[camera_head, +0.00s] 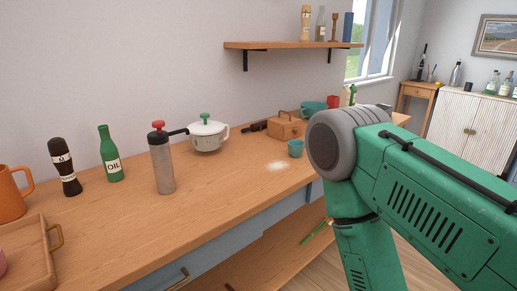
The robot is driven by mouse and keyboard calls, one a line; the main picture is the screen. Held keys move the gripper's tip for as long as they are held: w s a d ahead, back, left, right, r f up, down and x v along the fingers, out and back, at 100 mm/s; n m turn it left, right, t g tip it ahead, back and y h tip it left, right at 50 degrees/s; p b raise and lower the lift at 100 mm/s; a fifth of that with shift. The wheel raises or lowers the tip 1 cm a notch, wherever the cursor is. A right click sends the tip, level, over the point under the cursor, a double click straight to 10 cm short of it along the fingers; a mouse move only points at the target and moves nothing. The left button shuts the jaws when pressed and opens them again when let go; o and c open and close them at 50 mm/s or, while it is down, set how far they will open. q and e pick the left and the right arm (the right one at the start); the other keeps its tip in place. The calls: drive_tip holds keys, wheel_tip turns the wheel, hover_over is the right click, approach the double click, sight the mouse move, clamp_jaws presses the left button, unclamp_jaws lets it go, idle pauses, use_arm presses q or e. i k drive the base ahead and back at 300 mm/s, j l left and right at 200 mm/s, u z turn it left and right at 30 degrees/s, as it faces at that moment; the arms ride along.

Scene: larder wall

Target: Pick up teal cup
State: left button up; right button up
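A small teal cup (296,149) stands upright on the wooden counter (225,205), close to its front edge and just left of my green and grey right arm. No gripper touches it. My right arm comes in from the right and bends downward in front of the counter; its gripper is outside the picture. My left arm and gripper are not in view.
A white lidded pot (208,135), grey bottle (161,165) and oil bottle (110,158) stand left. The counter's front middle is clear.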

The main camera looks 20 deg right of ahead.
sight(296, 147)
drive_tip(key=i+l+u, duration=0.15)
drive_tip(key=l+u, duration=0.2)
drive_tip(key=l, duration=0.15)
drive_tip(key=l+u, duration=0.7)
drive_tip(key=l, duration=0.3)
